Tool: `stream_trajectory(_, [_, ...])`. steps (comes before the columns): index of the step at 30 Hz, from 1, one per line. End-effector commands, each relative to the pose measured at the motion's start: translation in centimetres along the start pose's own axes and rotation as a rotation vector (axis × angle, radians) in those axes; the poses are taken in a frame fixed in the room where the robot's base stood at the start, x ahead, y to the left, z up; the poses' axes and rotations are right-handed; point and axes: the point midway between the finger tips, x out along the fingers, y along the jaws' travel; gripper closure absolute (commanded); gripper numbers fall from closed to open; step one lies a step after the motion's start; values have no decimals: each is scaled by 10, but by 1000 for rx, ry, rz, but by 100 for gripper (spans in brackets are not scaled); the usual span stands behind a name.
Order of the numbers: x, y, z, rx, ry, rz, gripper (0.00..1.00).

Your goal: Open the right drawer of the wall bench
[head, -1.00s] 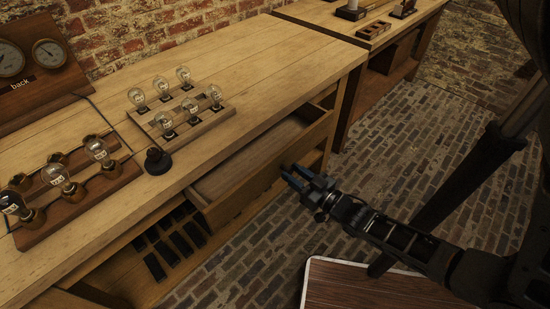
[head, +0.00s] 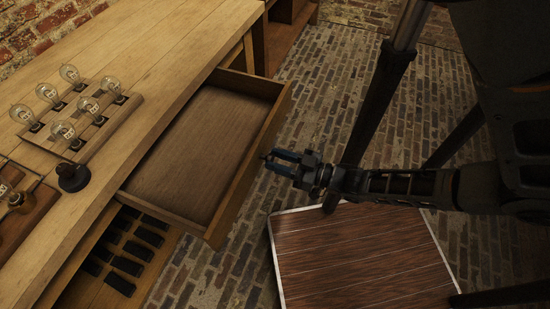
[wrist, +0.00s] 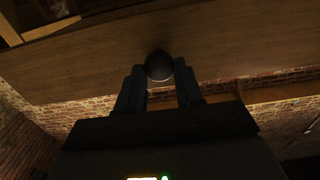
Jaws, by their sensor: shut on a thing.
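The right drawer (head: 195,150) of the wall bench (head: 150,60) stands pulled well out, and its wooden inside looks empty. My gripper (head: 272,160) is at the outer side of the drawer's front panel (head: 252,158). In the wrist view my gripper (wrist: 159,84) is shut on a dark round knob (wrist: 159,65), which sits between the two fingers against the wooden drawer front (wrist: 90,60). In the head view the knob is too small and dark to tell apart from the fingertips.
Bulbs on a wooden board (head: 112,108) and a dark round knob-like piece (head: 72,177) stand on the bench top. Dark blocks (head: 135,248) lie on the shelf below the drawer. A white-edged wooden panel (head: 355,250) is below my arm.

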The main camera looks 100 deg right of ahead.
Motion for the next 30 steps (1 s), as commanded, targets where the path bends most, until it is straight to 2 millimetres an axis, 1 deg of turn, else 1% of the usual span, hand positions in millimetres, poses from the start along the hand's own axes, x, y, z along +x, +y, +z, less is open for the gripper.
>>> stream_trajectory(4, [0, -1, 0, 0, 0, -2, 100])
stream_trajectory(5, [0, -1, 0, 0, 0, -2, 62])
stream_trajectory(12, [0, 0, 0, 0, -1, -1, 40])
stream_trajectory(19, [0, 0, 0, 0, -1, 0, 40])
stream_trajectory(22, [-6, 0, 1, -1, -2, 0, 40])
stream_trajectory(26, [-24, 0, 2, -1, -4, 1, 40])
stream_trajectory(30, [-48, 0, 2, -1, -4, 0, 40])
